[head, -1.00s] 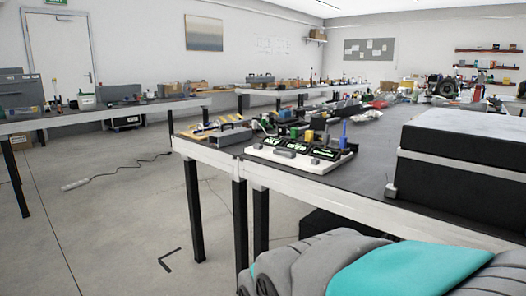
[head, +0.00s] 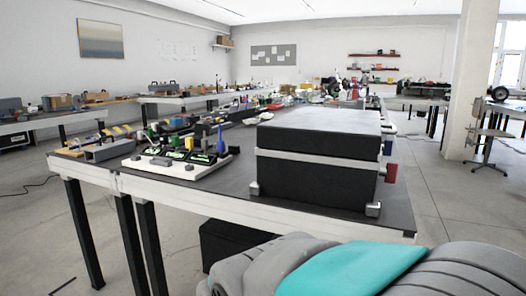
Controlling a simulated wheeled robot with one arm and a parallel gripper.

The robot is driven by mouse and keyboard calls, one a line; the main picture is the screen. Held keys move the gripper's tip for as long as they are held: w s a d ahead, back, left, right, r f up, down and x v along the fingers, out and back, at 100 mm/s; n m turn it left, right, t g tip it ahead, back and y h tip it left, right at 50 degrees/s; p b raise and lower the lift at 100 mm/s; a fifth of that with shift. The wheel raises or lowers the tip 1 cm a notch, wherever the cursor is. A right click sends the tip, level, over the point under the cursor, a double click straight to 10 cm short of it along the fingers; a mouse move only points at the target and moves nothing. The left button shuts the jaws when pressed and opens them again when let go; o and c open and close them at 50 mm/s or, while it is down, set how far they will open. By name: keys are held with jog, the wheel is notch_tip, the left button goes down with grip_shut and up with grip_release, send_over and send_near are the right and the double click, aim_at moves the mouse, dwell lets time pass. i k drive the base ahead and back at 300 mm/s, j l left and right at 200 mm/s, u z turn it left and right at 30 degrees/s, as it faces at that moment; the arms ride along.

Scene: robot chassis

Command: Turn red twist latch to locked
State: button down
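A large black case (head: 315,178) with a pale band around it stands on the near end of the dark-topped table (head: 225,185). On its right side a small red part (head: 391,173) sticks out, perhaps the red twist latch. A small blue part (head: 388,147) sits above it on the same side. Both are seen edge-on, so how the red part is turned cannot be told. My grey and teal arm fills the bottom of the view, in front of the table. My gripper is not in view.
A white board with dark panels (head: 170,168) lies left of the case, with a blue item (head: 221,141) behind it. A dark box (head: 236,243) is under the table. Open floor lies right of the table, with a stool (head: 488,135) and pillar (head: 470,80) beyond.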

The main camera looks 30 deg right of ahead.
aim_at(390, 173)
jog(key=z, duration=1.4)
jog(key=i+l+u, duration=0.25)
jog(key=l, duration=0.5)
jog(key=l+u, duration=0.25)
jog(key=l, duration=0.5)
